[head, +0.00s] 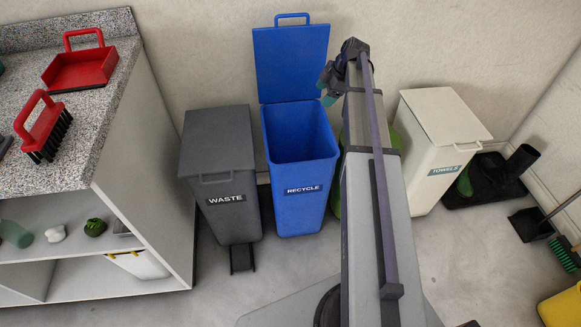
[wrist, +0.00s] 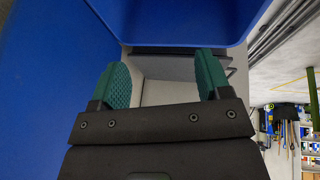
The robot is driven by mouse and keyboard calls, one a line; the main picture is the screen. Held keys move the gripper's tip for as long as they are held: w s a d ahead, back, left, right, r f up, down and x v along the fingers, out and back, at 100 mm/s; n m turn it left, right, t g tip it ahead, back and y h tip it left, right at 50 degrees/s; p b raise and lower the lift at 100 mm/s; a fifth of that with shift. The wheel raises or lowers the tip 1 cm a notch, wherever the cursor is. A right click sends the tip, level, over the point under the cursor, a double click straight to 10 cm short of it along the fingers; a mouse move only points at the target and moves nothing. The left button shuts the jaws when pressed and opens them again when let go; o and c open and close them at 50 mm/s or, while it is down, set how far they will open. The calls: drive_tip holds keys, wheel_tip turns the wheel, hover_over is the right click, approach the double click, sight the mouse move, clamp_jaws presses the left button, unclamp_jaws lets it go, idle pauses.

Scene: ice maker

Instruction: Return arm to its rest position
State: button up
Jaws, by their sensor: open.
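My gripper (head: 328,98) is at the end of my raised arm, beside the right edge of the blue recycle bin's open lid (head: 290,62) and above the bin's right side. In the wrist view my gripper (wrist: 162,78) shows two green pads spread apart with nothing between them. The blue recycle bin (head: 302,205) stands below with its lid up, and the inside that shows looks empty. Blue surfaces of it fill the left and top of the wrist view (wrist: 185,20).
A grey waste bin (head: 218,165) stands left of the blue bin. A white towels bin (head: 430,150) stands right of my arm. A green thing behind my arm is mostly hidden. A counter (head: 100,150) with a red dustpan (head: 82,68) and brush (head: 42,128) is at the left.

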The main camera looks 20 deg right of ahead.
drive_tip(key=s+a+f+m+g+h, duration=0.2)
drive_tip(key=s+a+m+g+h, duration=0.15)
drive_tip(key=s+a+m, duration=1.7)
drive_tip(key=s+a+r+n+p, duration=0.1)
drive_tip(key=a+r+n+p, duration=0.1)
drive_tip(key=r+p, duration=0.8)
drive_tip(key=s+a+r+n+p, duration=0.1)
drive_tip(key=a+r+n+p, duration=0.2)
drive_tip(key=r+p, duration=0.6)
drive_tip(key=shift+a+r+p, duration=0.4)
drive_tip(key=shift+a+r, duration=0.2)
drive_tip(key=shift+a, duration=0.2)
